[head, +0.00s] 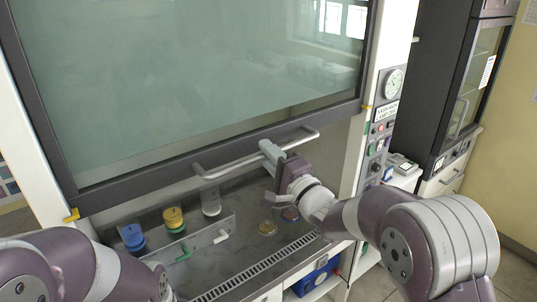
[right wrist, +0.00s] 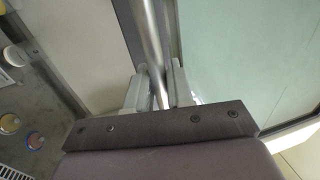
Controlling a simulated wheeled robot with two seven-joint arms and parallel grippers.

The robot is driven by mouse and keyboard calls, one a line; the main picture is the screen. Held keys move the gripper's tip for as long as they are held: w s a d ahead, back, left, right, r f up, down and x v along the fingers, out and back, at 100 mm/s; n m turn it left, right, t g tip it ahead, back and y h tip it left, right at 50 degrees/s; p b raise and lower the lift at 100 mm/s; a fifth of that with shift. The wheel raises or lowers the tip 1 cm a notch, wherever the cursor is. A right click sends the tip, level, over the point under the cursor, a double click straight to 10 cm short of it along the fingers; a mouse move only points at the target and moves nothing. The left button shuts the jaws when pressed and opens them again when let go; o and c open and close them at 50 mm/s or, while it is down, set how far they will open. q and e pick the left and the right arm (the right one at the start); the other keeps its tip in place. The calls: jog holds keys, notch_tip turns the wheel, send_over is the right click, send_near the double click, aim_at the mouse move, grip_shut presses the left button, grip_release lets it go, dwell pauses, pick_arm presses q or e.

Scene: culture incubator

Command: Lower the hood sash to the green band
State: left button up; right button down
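The hood sash (head: 200,75) is a large glass pane in a dark frame, raised, with its lower edge well above the worktop. A pale bar handle (head: 222,170) runs along that edge. My right gripper (head: 268,150) is at the right part of the handle. In the right wrist view the metal bar (right wrist: 152,45) passes between the two fingers of my right gripper (right wrist: 157,88), which look closed against it. A small green mark (head: 364,248) shows low on the right post, below the sash edge. My left arm is at the bottom left; its gripper is out of view.
Yellow tabs (head: 72,215) sit at the sash's lower corners. A control panel (head: 380,135) is right.

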notch_tip(320, 180, down, 8)
jog(key=b, duration=0.6)
jog(key=shift+r, duration=0.15)
jog(key=c, duration=1.2)
grip_release()
jog(key=shift+o, duration=0.2)
jog(key=shift+s+a+r, duration=0.1)
jog(key=shift+s+a, duration=0.1)
jog(key=b+v, duration=0.4)
jog(key=v, duration=0.8)
jog(key=shift+s+d, duration=0.2)
jog(key=shift+s, duration=0.05)
